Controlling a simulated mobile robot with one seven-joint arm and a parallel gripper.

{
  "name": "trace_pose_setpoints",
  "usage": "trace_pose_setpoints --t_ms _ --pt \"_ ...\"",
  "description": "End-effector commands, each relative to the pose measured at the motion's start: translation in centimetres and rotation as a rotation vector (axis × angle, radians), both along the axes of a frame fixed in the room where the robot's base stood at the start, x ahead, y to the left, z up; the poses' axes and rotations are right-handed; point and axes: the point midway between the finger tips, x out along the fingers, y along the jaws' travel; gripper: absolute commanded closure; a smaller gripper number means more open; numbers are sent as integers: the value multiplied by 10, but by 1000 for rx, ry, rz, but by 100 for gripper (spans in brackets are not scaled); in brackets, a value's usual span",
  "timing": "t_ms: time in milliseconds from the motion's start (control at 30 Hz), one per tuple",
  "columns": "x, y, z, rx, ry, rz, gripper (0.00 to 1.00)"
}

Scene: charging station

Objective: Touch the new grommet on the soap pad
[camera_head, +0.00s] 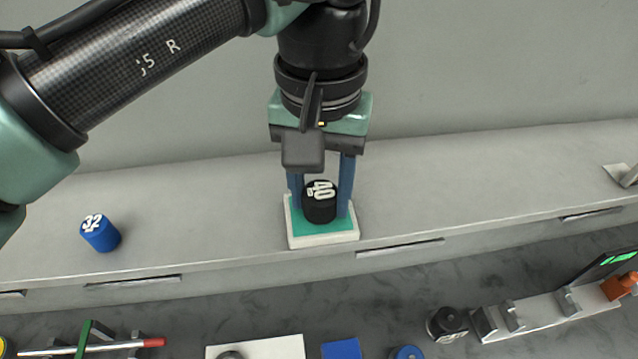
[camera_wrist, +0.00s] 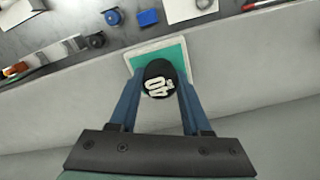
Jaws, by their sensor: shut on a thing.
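My gripper (camera_head: 320,203) points down over the soap pad, with its two blue fingers shut on a black grommet (camera_head: 320,204), a short cylinder with a white "40" on its top. The grommet also shows between the fingers in the wrist view (camera_wrist: 158,82). The soap pad (camera_head: 337,228) is a teal sheet in a square white tray on the grey ledge; it also shows in the wrist view (camera_wrist: 178,52). The grommet is upright over the pad, inside the tray's outline. Its lower edge is at or close to the teal surface; I cannot tell if they touch.
A blue cylinder marked "32" (camera_head: 100,234) stands on the ledge (camera_head: 200,210) at left. On the lower dark surface are a red-tipped rod (camera_head: 120,345), a blue block (camera_head: 342,349), a black knob (camera_head: 446,325) and a bracketed rail (camera_head: 545,310).

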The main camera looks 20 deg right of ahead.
Motion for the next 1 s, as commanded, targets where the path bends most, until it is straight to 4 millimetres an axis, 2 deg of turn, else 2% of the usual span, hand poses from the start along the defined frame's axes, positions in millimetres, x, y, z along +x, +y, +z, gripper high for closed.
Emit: trace_pose_setpoints --t_ms 800,1000 --pt "0 0 65 0 1 -1 97" --pt "0 0 70 0 0 0 97"
